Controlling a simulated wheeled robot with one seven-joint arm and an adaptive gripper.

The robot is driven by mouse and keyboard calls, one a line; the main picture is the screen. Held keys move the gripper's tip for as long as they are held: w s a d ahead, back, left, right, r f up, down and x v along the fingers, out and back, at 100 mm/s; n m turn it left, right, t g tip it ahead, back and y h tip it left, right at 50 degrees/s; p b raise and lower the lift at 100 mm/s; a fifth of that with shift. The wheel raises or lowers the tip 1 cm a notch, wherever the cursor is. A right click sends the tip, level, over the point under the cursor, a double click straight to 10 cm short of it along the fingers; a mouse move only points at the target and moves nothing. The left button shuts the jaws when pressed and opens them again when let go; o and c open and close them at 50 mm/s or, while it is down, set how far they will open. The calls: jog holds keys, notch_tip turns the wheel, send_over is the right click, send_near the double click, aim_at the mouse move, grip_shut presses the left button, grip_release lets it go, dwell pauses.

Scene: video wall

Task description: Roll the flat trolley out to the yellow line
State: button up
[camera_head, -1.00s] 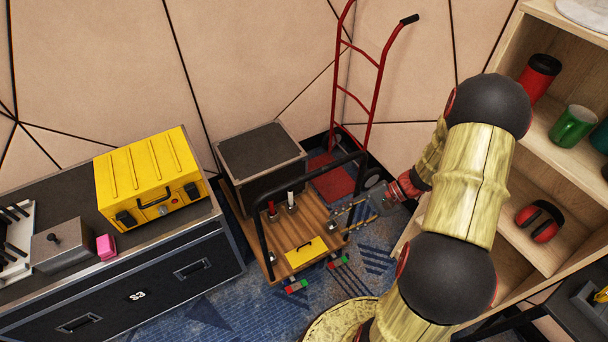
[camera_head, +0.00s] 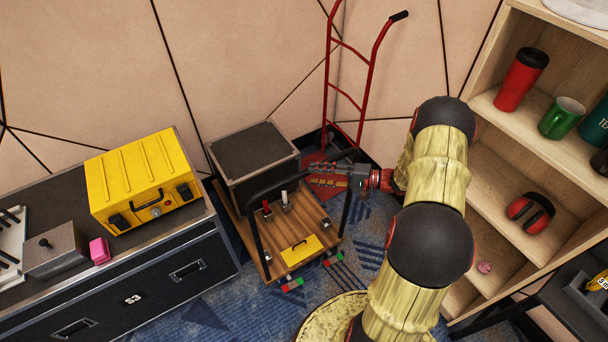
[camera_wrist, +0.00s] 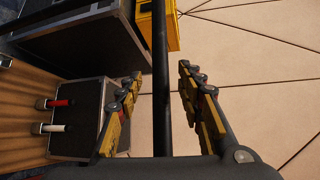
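The flat trolley (camera_head: 263,263) has a wooden deck and a black tubular push handle (camera_head: 254,222). It stands on the blue carpet between the black case bench and the shelf, with a black box (camera_head: 254,152) at its back. My gripper (camera_head: 322,177) is at the upper right of the handle. In the wrist view the handle's black bar (camera_wrist: 161,80) runs between the two open fingers of my gripper (camera_wrist: 157,85), with gaps on both sides. A yellow line is not clearly seen.
On the deck are a yellow plate (camera_head: 299,250) and red and white levers (camera_head: 285,198). A red hand truck (camera_head: 368,75) stands behind. A wooden shelf (camera_head: 490,160) is close at the right. A black bench (camera_head: 165,255) with a yellow case (camera_head: 142,182) is at the left.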

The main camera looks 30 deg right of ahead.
aim_at(304, 174)
jog(key=x, duration=0.5)
jog(key=shift+s+b, duration=0.1)
jog(key=shift+b, duration=0.2)
jog(key=c, duration=0.3)
grip_shut()
dwell(0.3)
